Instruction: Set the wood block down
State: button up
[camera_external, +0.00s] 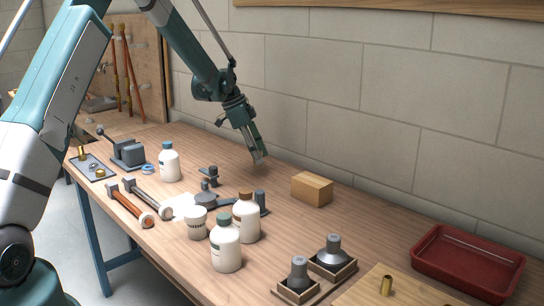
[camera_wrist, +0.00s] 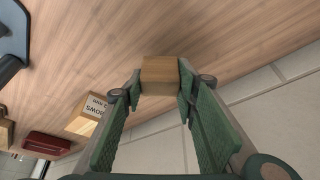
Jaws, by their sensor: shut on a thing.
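My gripper (camera_external: 258,157) is above the back part of the workbench, left of a cardboard box, in the external view. In the wrist view my gripper (camera_wrist: 160,85) has its two green fingers shut on the wood block (camera_wrist: 160,72), a plain brown block held between the fingertips. The wood grain of the bench shows beyond it. In the external view the block is mostly hidden by the fingers, and I cannot tell whether it touches the bench.
The cardboard box (camera_external: 312,188) stands right of my gripper and also shows in the wrist view (camera_wrist: 88,113). A red tray (camera_external: 467,262) lies at the far right. White bottles (camera_external: 226,246), hammers and fittings are in front. The block wall runs along the back.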

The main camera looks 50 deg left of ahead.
jog(key=shift+f, duration=1.85)
jog(key=shift+f, duration=0.1)
jog(key=o, duration=0.9)
jog(key=v, duration=1.2)
jog(key=shift+d, duration=0.1)
